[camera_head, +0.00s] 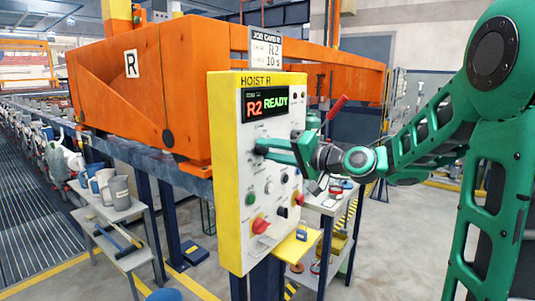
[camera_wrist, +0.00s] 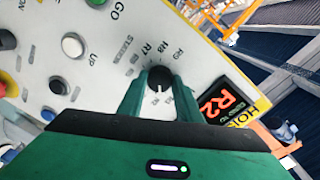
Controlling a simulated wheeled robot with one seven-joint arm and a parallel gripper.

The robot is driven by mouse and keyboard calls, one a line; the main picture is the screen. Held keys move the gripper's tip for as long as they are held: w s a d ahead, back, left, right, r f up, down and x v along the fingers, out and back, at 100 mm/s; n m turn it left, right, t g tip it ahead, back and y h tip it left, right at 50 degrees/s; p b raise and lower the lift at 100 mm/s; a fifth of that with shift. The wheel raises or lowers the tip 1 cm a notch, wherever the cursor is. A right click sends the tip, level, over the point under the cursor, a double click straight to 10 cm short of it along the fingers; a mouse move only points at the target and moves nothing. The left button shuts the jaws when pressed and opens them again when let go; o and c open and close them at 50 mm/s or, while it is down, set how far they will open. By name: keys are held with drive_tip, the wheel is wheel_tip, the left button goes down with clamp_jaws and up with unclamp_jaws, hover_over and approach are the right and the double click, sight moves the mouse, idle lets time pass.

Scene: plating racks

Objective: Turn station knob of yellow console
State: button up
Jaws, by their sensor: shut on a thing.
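The yellow-edged console (camera_head: 216,170) has a pale front marked HOIST R and a display (camera_head: 266,105) reading R2 READY. A black round station knob (camera_wrist: 159,76) shows in the wrist view, with STATION and R-number labels printed around its far side. My gripper (camera_head: 261,147) reaches the console face from the right, below the display; it also shows in the wrist view (camera_wrist: 160,84). Its two green fingers are closed on the knob, one on each side. In the head view the fingers hide the knob. I cannot read the knob's pointer clearly.
A job card (camera_head: 266,47) above the console reads R2. Push buttons and a red-and-yellow knob (camera_head: 260,225) sit lower on the face. A red-handled lever (camera_head: 337,107) stands behind my gripper. An orange hoist beam (camera_head: 180,90) is behind; a grey cart (camera_head: 115,215) stands left.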

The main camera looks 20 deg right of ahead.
drive_tip(key=shift+d+m, duration=0.2)
drive_tip(key=shift+m, duration=0.7)
drive_tip(key=shift+f, duration=0.1)
drive_tip(key=o, duration=1)
drive_tip(key=shift+o, duration=0.2)
drive_tip(key=v, duration=1)
drive_tip(key=shift+s+d, duration=0.2)
